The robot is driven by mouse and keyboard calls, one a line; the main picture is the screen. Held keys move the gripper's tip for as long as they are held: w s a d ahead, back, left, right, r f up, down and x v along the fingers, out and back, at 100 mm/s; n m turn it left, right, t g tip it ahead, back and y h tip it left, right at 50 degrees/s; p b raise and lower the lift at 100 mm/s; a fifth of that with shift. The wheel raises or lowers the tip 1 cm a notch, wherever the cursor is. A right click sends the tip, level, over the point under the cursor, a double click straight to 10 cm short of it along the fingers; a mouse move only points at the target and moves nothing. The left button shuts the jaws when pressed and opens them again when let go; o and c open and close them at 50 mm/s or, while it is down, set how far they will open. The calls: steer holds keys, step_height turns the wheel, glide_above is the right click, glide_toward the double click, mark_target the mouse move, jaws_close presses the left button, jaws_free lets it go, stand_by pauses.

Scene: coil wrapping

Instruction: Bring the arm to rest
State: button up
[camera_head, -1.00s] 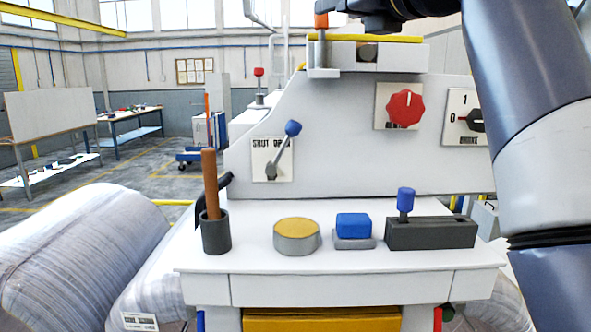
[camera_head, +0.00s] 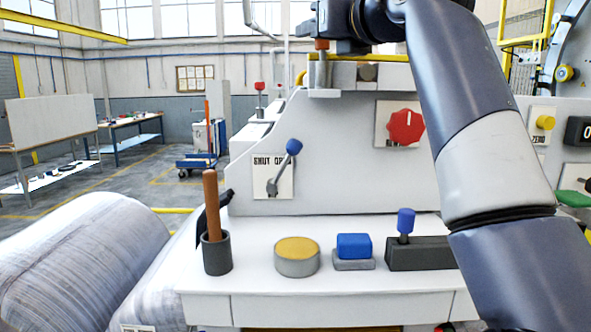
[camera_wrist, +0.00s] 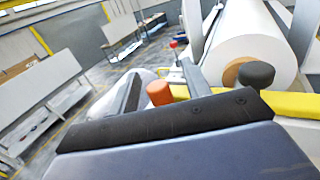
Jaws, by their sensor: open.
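My arm (camera_head: 480,150) reaches up the right side of the head view and bends left at the top. My gripper (camera_head: 322,38) is at the upper middle, just above an orange-topped lever (camera_head: 321,56) on the machine's upper housing. In the wrist view my gripper (camera_wrist: 162,82) is open, with its two dark fingers apart. The orange lever top (camera_wrist: 160,93) shows between them. I cannot tell whether the fingers touch it.
A dark knob (camera_wrist: 256,74) and a white roll (camera_wrist: 250,42) are beside the gripper in the wrist view. Below the arm are a red dial (camera_head: 406,126), a blue-tipped shut/open lever (camera_head: 287,158) and a white console (camera_head: 300,280). A wrapped coil (camera_head: 80,260) lies left.

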steer(key=r, duration=0.1)
steer(key=r+p, duration=0.1)
steer(key=r, duration=0.1)
steer(key=r+p, duration=0.1)
steer(key=shift+s+d+r, duration=0.1)
steer(key=shift+s+r, duration=0.05)
steer(key=shift+s, duration=0.1)
steer(key=shift+w+r, duration=0.1)
steer(key=shift+f, duration=0.2)
steer(key=shift+b, duration=0.3)
steer(key=shift+r, duration=0.15)
